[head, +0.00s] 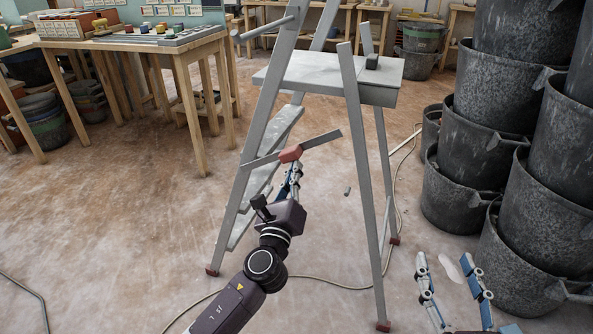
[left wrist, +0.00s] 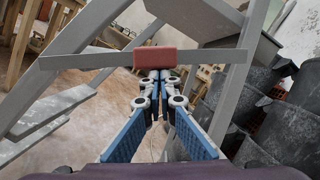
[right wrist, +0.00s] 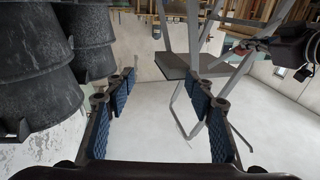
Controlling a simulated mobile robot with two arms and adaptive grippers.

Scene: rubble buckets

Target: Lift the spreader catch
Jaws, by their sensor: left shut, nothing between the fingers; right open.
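The spreader catch (head: 290,153) is a small red block in the middle of a grey spreader bar (head: 322,139) on the stepladder (head: 262,120). The bar runs nearly straight across on both sides of it. It also shows in the left wrist view (left wrist: 155,57). My left gripper (head: 295,167) is shut and empty, with its fingertips just below the catch. In the left wrist view the tips end at the catch's lower edge; I cannot tell whether they touch. My right gripper (head: 452,268) is open and empty, low at the right, away from the ladder.
Stacked dark buckets (head: 476,140) stand at the right, near my right gripper. A wooden table (head: 190,52) with trays stands at the back left. A pale cable (head: 335,286) lies on the floor around the ladder's feet. The floor at the left is mostly clear.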

